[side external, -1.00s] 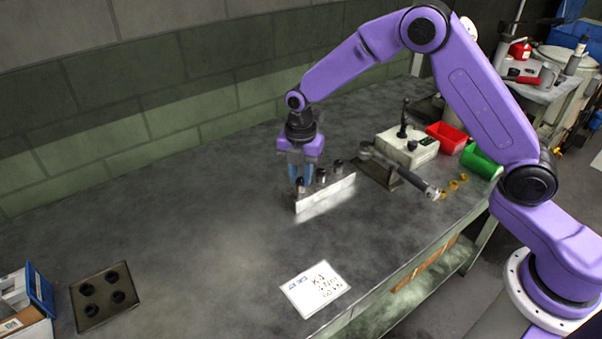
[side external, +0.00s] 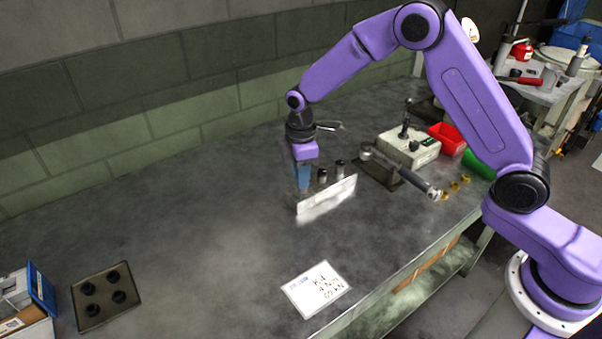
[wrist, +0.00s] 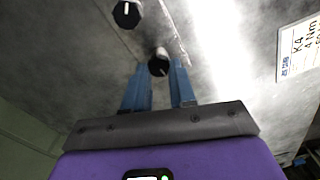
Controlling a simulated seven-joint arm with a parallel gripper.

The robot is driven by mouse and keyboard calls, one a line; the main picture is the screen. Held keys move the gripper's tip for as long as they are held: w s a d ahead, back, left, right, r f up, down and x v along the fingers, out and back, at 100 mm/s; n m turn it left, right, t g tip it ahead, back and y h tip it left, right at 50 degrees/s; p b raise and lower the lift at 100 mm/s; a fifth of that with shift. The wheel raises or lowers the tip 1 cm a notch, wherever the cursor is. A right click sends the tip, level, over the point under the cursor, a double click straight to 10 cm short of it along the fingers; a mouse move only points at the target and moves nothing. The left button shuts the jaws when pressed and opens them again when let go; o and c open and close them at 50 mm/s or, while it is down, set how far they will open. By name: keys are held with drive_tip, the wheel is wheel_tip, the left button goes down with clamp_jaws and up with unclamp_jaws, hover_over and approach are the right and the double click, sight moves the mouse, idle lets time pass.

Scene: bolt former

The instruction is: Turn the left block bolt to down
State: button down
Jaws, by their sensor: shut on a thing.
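A low metal block (side external: 327,200) stands on the bench with dark-capped bolts along it. The middle bolt (side external: 322,175) and the right bolt (side external: 340,165) show clear of my gripper (side external: 303,185). My gripper points down at the block's left end, its blue fingers hiding the left bolt in the side view. In the wrist view, the left bolt's dark cap (wrist: 158,66) sits between the fingertips (wrist: 160,78), with a pale mark on it. The fingers are shut on it. A neighbouring cap (wrist: 127,14) with a pale mark shows beyond.
A grey device (side external: 408,148) with a lever and a dark clamp-like tool (side external: 400,172) stand right of the block. Red (side external: 446,138) and green (side external: 480,164) bins are farther right. A written card (side external: 316,289) lies in front.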

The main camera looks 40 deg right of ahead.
drive_tip(key=m, duration=0.6)
drive_tip(key=shift+w+d+r+m, duration=0.1)
drive_tip(key=shift+w+r+m, duration=0.1)
drive_tip(key=shift+m, duration=0.1)
drive_tip(key=m, duration=0.5)
drive_tip(key=shift+d, duration=0.1)
drive_tip(key=m, duration=0.6)
drive_tip(key=shift+d+m, duration=0.1)
drive_tip(key=shift+m, duration=0.2)
drive_tip(key=m, duration=0.5)
drive_tip(key=shift+m, duration=0.3)
drive_tip(key=m, duration=0.5)
drive_tip(key=shift+s, duration=0.1)
drive_tip(key=m, duration=0.6)
drive_tip(key=shift+s+m, duration=0.1)
drive_tip(key=shift+m, duration=0.3)
drive_tip(key=m, duration=1.1)
drive_tip(key=shift+s, duration=0.1)
drive_tip(key=shift+m, duration=0.3)
